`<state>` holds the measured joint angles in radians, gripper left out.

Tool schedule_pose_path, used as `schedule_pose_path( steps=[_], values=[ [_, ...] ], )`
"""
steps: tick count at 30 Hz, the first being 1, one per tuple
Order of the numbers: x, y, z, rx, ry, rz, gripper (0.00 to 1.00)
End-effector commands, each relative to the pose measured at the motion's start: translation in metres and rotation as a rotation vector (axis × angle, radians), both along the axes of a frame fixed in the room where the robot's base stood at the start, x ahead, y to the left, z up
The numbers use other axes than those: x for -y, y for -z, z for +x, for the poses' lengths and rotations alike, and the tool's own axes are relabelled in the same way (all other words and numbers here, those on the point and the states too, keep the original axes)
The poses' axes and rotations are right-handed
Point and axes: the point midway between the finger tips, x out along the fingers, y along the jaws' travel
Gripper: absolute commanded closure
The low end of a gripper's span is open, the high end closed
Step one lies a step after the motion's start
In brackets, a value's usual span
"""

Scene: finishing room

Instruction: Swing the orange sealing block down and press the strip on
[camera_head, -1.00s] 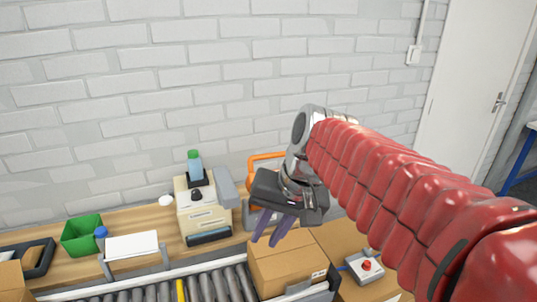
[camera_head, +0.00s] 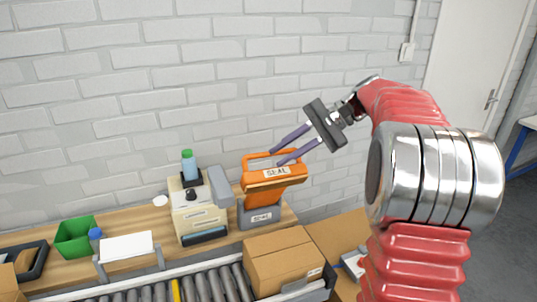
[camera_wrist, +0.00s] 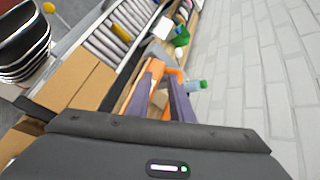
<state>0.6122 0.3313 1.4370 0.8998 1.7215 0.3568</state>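The orange sealing block (camera_head: 274,180), marked SEAL, sits tilted up above its grey base (camera_head: 262,217) on the wooden bench. Its orange handle loop (camera_head: 258,158) is at the top, and orange parts also show in the wrist view (camera_wrist: 152,72). My gripper (camera_head: 277,157) has its two purple fingers apart, reaching down-left to the handle from the upper right. In the wrist view the fingers (camera_wrist: 162,88) are spaced with orange beyond and between them. I cannot tell whether they touch the handle. I cannot make out a strip.
A cream dispenser (camera_head: 197,212) with a green-capped bottle (camera_head: 189,165) stands left of the sealer. A green bin (camera_head: 74,236) is farther left. The wall is close behind the bench.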

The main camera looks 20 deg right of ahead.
Motion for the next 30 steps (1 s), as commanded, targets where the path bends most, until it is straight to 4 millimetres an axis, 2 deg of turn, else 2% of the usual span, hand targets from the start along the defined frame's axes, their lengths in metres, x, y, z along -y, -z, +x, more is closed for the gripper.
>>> schedule_pose_path(
  steps=[1, 9, 13, 18, 30],
  values=[
    [0.015, 0.001, 0.006, -0.006, 0.014, 0.038, 0.8],
    [0.083, -0.001, 0.024, -0.008, 0.062, 0.237, 0.8],
    [0.106, -0.001, 0.025, -0.003, 0.07, 0.3, 0.8],
    [0.117, -0.002, 0.025, 0.002, 0.071, 0.331, 0.8],
    [0.114, -0.001, 0.026, 0.002, 0.071, 0.331, 0.8]
  ],
)
